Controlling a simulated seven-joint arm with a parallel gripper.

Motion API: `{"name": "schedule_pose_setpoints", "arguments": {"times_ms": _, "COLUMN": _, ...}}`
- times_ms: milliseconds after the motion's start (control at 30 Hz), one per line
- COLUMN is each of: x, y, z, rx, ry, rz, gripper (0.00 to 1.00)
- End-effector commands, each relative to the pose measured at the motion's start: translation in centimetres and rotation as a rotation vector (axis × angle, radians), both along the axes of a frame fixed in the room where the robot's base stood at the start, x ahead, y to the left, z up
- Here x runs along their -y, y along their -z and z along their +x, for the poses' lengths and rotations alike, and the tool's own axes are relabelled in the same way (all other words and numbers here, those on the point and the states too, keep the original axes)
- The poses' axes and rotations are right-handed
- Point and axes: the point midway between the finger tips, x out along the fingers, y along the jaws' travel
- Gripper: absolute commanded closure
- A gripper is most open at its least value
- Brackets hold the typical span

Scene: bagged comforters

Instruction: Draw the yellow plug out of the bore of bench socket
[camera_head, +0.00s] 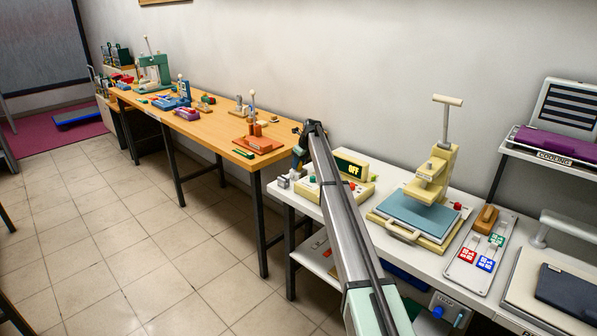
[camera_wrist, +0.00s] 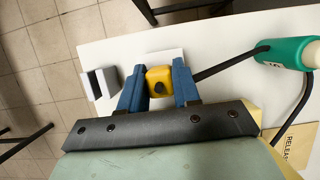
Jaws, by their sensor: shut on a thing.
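My gripper (camera_wrist: 158,76) has its two blue fingers shut on the yellow plug (camera_wrist: 160,80), one finger on each side. A dark round spot shows on the plug's near face. A pale block (camera_wrist: 166,56) shows just beyond the plug and looks like the bench socket. The plug and fingers hide any bore, so I cannot tell whether the plug is still seated. In the head view my gripper (camera_head: 299,157) is low over the left end of the white bench, mostly hidden by my arm. The plug cannot be made out there.
A grey slotted block (camera_wrist: 100,83) stands left of the fingers near the bench edge. A black cable runs right of the fingers to a green cylinder (camera_wrist: 285,52). A cream control box (camera_head: 352,165) reading OFF and a heat press (camera_head: 435,180) stand to the right on the white bench (camera_head: 388,178).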

Motion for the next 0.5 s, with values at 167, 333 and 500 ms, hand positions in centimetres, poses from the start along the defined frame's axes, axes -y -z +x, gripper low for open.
{"name": "schedule_pose_setpoints", "arguments": {"times_ms": 167, "x": 0.00, "y": -0.08, "z": 0.00, "rx": 0.000, "ry": 0.000, "rz": 0.000, "gripper": 0.99}}
{"name": "schedule_pose_setpoints", "arguments": {"times_ms": 333, "x": 0.00, "y": -0.44, "z": 0.02, "rx": 0.000, "ry": 0.000, "rz": 0.000, "gripper": 0.99}}
{"name": "schedule_pose_setpoints", "arguments": {"times_ms": 500, "x": 0.01, "y": -0.97, "z": 0.02, "rx": 0.000, "ry": 0.000, "rz": 0.000, "gripper": 0.99}}
